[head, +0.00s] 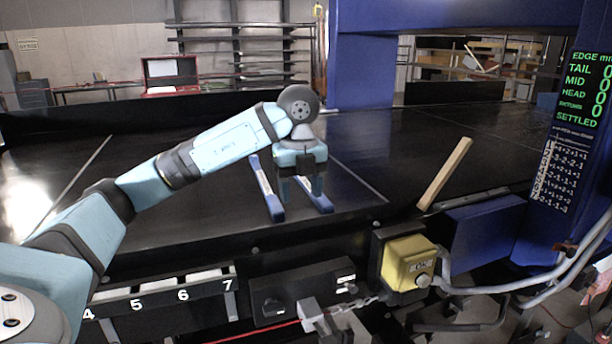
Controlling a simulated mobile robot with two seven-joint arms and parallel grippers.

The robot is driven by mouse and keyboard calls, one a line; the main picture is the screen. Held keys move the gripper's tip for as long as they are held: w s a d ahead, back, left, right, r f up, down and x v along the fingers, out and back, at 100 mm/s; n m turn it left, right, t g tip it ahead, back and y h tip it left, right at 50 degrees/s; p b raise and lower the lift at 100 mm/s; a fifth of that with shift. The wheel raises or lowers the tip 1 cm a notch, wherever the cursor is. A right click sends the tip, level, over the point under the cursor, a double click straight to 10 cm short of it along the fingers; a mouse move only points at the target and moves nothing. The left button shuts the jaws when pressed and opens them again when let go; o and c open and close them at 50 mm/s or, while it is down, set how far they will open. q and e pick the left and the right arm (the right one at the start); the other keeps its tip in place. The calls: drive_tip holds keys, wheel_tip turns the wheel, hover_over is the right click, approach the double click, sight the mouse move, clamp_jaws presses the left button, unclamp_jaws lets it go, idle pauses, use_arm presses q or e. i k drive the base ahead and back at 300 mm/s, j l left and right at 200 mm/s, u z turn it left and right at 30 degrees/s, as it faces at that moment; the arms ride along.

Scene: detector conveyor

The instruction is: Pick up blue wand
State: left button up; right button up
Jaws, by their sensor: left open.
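My left gripper (300,192) points down over the black conveyor bed (220,232), with its fingers apart. A blue wand-like bar (266,190) with a paler stripe lies on the bed just left of the fingers, running from far left to near right. A second, similar blue bar (322,203) shows beside the right finger; its far part is hidden behind the gripper. I cannot tell whether either finger touches a bar. Nothing is clearly held. My right gripper is not in view.
A wooden stick (445,173) leans up at the bed's front edge, right of the gripper. A yellow control box (408,262) and numbered slots (160,298) line the front. A blue gantry (362,65) and display (585,90) stand right. The bed's middle right is clear.

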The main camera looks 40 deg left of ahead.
sight(324, 205)
drive_tip(key=i+j, duration=0.8)
drive_tip(key=j, duration=0.2)
